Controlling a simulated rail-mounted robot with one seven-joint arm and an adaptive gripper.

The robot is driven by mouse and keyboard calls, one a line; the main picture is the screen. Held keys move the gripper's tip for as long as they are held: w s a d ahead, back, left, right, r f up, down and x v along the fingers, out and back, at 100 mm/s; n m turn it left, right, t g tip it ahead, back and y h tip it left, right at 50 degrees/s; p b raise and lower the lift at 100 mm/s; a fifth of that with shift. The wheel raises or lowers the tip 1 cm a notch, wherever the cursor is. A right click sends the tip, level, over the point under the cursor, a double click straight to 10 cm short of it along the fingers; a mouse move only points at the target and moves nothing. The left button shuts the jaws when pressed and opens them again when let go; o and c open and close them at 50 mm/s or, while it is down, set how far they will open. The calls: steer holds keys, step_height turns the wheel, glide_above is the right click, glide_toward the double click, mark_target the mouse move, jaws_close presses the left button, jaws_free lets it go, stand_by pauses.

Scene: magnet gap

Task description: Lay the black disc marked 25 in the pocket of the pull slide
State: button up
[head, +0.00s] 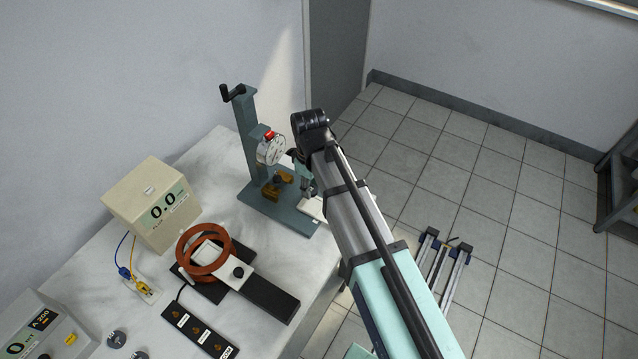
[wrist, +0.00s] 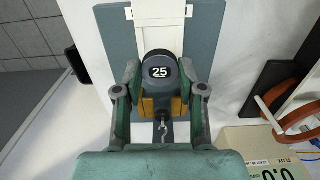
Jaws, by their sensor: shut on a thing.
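The black disc marked 25 (wrist: 158,72) is between the fingers of my gripper (wrist: 159,80), its white number facing the wrist camera. My gripper is shut on it. In the head view my gripper (head: 306,187) is in front of the teal stand (head: 252,140), over the right part of its base. A white slide-like part (wrist: 165,20) lies on the teal plate, beyond the disc in the wrist view. Its pocket cannot be made out. Yellow blocks (wrist: 178,105) and a metal hook (wrist: 163,130) show below the disc; the gap between disc and surface cannot be judged.
The stand carries a dial gauge (head: 271,149) and a crank (head: 232,92). A red coil (head: 206,252) on a black base, a beige meter (head: 152,205) and a black labelled strip (head: 200,331) share the table. Small grey discs (head: 117,340) lie at the front left.

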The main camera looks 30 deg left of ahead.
mark_target(312, 204)
stand_by(0.4)
steer(key=shift+f+b, duration=1.1)
steer(key=shift+f, duration=1.7)
steer(key=shift+f, duration=0.15)
steer(key=o, duration=1.1)
steer(key=c, duration=0.5)
steer(key=shift+r+p, duration=1.45)
steer(key=shift+r, duration=0.8)
